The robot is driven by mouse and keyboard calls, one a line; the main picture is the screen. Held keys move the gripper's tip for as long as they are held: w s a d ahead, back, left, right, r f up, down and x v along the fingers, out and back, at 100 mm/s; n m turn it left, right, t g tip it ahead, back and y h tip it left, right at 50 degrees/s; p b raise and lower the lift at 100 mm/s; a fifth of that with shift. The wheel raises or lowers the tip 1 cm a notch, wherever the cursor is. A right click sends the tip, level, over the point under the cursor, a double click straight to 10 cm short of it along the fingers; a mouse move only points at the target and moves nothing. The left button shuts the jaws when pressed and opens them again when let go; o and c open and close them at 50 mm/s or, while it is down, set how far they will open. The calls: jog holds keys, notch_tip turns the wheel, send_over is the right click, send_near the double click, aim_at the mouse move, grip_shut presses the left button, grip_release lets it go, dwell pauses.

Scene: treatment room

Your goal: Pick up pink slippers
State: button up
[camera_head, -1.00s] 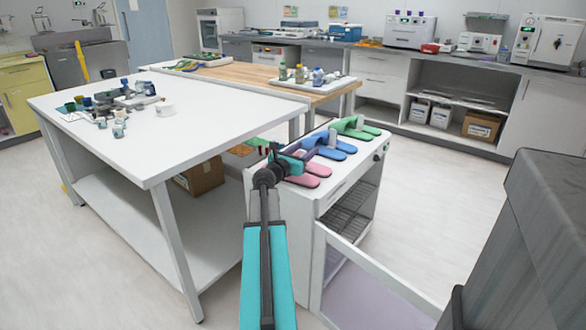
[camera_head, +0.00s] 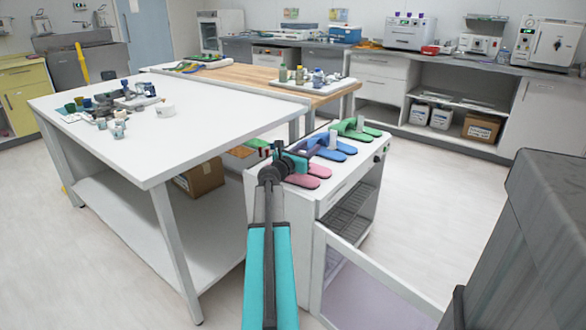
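The pink slippers (camera_head: 304,181) lie side by side on top of the white cabinet (camera_head: 337,190), at its near end. My arm and wrist cover their left part. My gripper (camera_head: 300,154) is over the near left part of the cabinet top, above or beside the pink slippers. Its fingers are small and partly hidden, so I cannot tell whether they are open or touching a slipper. Blue slippers (camera_head: 333,152) lie just behind the pink ones, and green slippers (camera_head: 360,132) lie farther back on the same top.
The cabinet's door (camera_head: 375,275) hangs open at the front right. A white table (camera_head: 190,135) with cups stands close on the left. A wooden-topped table (camera_head: 255,82) with a bottle tray is behind. A dark grey block (camera_head: 535,230) fills the right foreground. Floor on the right is clear.

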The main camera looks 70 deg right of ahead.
grip_shut()
jog(key=shift+r, duration=0.1)
jog(key=shift+r, duration=0.45)
jog(key=s+a+r+p, duration=0.3)
jog(key=s+a+r, duration=0.1)
jog(key=s+a, duration=0.6)
jog(key=shift+s+p, duration=0.4)
jog(key=shift+s, duration=0.8)
